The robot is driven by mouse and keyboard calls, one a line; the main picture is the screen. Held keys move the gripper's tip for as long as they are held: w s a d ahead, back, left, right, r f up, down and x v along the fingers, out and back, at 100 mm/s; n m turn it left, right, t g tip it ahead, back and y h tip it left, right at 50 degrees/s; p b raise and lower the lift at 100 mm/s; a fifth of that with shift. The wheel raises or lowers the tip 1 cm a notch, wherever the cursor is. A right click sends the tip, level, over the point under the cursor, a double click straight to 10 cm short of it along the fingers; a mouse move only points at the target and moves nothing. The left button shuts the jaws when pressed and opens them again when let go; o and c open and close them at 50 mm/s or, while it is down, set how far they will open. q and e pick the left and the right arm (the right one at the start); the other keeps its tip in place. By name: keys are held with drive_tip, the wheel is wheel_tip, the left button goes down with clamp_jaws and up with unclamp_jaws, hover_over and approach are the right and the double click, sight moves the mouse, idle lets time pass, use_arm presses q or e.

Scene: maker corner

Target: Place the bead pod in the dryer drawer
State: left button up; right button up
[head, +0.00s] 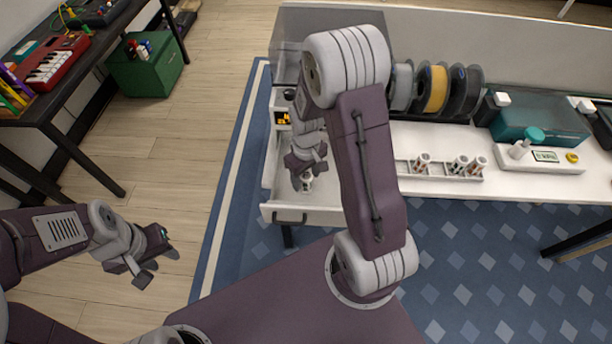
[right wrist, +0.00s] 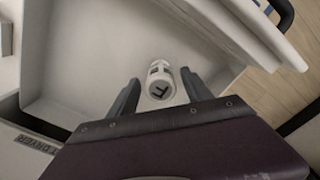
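The dryer drawer (head: 330,216) is pulled out at the front left of the white bench. Its pale interior (right wrist: 75,70) fills much of the right wrist view. The bead pod (right wrist: 160,85), a small white cylinder with a dark mark on its end, is inside the drawer. It also shows under the gripper in the head view (head: 307,183). My right gripper (head: 304,175) is down in the drawer, its fingers (right wrist: 160,95) open on either side of the pod with small gaps. My left gripper (head: 158,266) is open and empty over the floor.
A white rack (head: 440,176) with several similar pods stands on the bench, right of my right arm. Filament spools (head: 433,88), a teal box (head: 540,122) and a white scale-like device (head: 545,157) are behind and right. A dark table (head: 60,110) stands far left.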

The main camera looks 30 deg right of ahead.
sight(306, 175)
wheel_tip(306, 175, up, 12)
drive_tip(key=p, duration=0.2)
drive_tip(key=s+a+m, duration=0.1)
drive_tip(key=s, duration=0.2)
drive_tip(key=s+a+f+m, duration=0.1)
drive_tip(key=s+a, duration=0.1)
drive_tip(key=s+a+t, duration=0.1)
drive_tip(key=s+a, duration=0.1)
drive_tip(key=s, duration=0.1)
drive_tip(key=shift+s+f+m, duration=0.25)
drive_tip(key=shift+s+m, duration=0.1)
drive_tip(key=shift+m, duration=0.05)
drive_tip(key=shift+w+d+f, duration=0.1)
drive_tip(key=shift+w, duration=0.1)
